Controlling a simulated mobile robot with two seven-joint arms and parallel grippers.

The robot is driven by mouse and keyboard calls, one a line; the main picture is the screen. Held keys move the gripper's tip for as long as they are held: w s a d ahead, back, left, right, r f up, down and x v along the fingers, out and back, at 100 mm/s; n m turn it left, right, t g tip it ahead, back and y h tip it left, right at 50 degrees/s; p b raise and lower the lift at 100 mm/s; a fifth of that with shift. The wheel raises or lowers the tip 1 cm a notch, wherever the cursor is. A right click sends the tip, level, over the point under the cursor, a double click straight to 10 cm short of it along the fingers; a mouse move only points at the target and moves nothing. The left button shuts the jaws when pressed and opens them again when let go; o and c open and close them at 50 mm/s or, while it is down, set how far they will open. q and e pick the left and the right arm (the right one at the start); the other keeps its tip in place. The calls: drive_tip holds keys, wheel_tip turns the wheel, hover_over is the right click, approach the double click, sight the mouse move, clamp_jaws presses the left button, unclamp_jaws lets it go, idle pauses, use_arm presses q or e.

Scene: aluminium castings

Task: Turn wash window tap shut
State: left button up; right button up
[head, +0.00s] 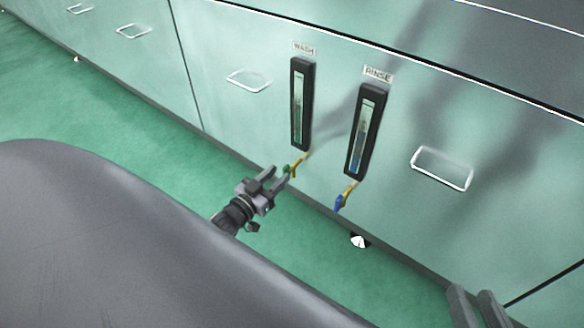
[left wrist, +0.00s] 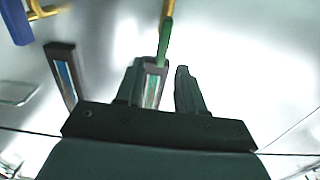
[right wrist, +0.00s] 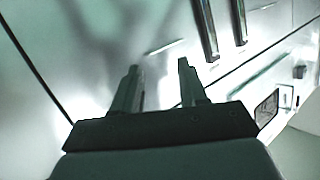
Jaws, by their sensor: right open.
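The wash window (head: 301,104) is a dark-framed upright sight glass under a WASH label, with greenish liquid in it. Its tap (head: 296,165) has a brass stem and a green handle (left wrist: 165,42) below the glass. My left gripper (head: 279,177) is open at this tap. In the left wrist view, the green handle's end shows near the gap between the fingers, closer to the left finger; whether it touches is unclear. My right gripper (head: 473,289) is open and empty at the lower right, away from the taps; its fingers also show in the right wrist view (right wrist: 158,67).
The rinse window (head: 366,132) and its blue-handled tap (head: 343,197) stand just right of the wash tap. Wire handles (head: 442,168) stick out from the pale green cabinet front. The green floor (head: 130,135) is open to the left.

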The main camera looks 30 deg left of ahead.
sight(284, 170)
use_arm(q)
drive_tip(key=w+b, duration=0.1)
drive_tip(key=w, duration=0.1)
drive_tip(key=w+b, duration=0.1)
drive_tip(key=w, duration=0.1)
drive_tip(key=shift+w+d+f, duration=0.1)
drive_tip(key=shift+w+d, duration=0.1)
drive_tip(key=shift+w, duration=0.2)
drive_tip(key=shift+w+b, duration=0.35)
drive_tip(key=shift+w, duration=0.4)
use_arm(e)
drive_tip(key=shift+s+d+r+n+t+h, duration=0.15)
drive_tip(key=shift+s+d+n+t, duration=0.1)
drive_tip(key=shift+d+t, duration=0.15)
drive_tip(key=shift+s+d+n+t+h, duration=0.15)
drive_tip(key=shift+d+n+t, duration=0.15)
drive_tip(key=shift+d, duration=0.15)
use_arm(q)
drive_tip(key=shift+d, duration=0.1)
use_arm(e)
drive_tip(key=shift+w, duration=0.1)
use_arm(q)
clamp_jaws()
